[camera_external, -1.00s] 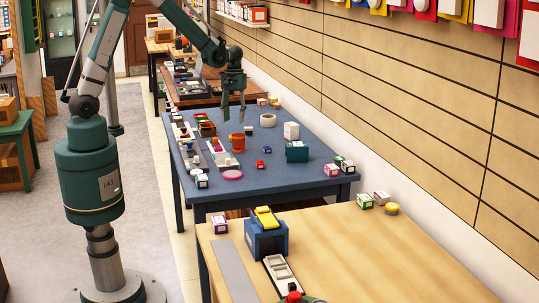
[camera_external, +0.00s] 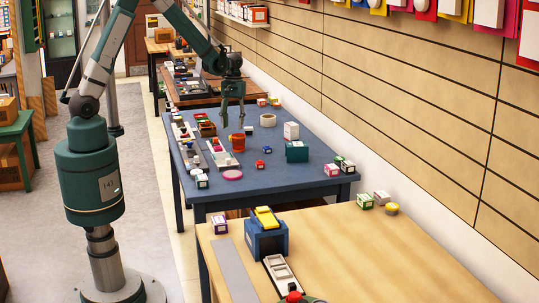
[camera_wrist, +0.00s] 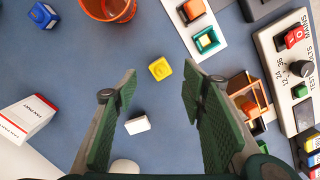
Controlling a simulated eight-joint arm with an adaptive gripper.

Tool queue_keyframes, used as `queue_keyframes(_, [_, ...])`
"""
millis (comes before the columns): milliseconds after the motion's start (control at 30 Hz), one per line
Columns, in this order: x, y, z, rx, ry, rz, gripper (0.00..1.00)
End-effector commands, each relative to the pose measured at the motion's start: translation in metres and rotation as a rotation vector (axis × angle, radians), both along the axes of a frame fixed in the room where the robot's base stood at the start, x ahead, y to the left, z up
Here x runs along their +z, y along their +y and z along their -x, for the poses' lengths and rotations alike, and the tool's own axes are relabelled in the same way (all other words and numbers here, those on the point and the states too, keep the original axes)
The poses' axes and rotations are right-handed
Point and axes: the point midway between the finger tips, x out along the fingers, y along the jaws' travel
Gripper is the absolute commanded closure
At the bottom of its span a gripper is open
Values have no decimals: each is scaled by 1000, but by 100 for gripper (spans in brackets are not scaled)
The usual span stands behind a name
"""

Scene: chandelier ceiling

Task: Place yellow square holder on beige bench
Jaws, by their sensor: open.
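The yellow square holder (camera_wrist: 160,68) is a small yellow block with a mark on its top. It lies on the blue table in the wrist view, ahead of my gripper and between the lines of its fingers. My gripper (camera_wrist: 160,84) is open and empty, with nothing touching its pads. In the external view my gripper (camera_external: 233,125) points down over the blue table, behind the orange bucket. I cannot make out the yellow holder clearly there. The beige bench (camera_external: 370,250) is the light wooden table in the right foreground.
An orange bucket (camera_wrist: 108,8), a white block (camera_wrist: 138,124), a small wooden box (camera_wrist: 247,97) and a switch panel (camera_wrist: 285,70) surround the holder. The blue table (camera_external: 270,185) stands behind the bench. A blue-and-yellow device (camera_external: 265,238) occupies the bench's left; its middle is clear.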

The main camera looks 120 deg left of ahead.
Motion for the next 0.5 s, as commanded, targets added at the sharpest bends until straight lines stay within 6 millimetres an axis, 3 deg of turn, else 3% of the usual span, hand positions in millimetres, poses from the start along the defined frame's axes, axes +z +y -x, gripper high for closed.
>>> queue_keyframes(500, [-9,-1,0,0,0,0,58])
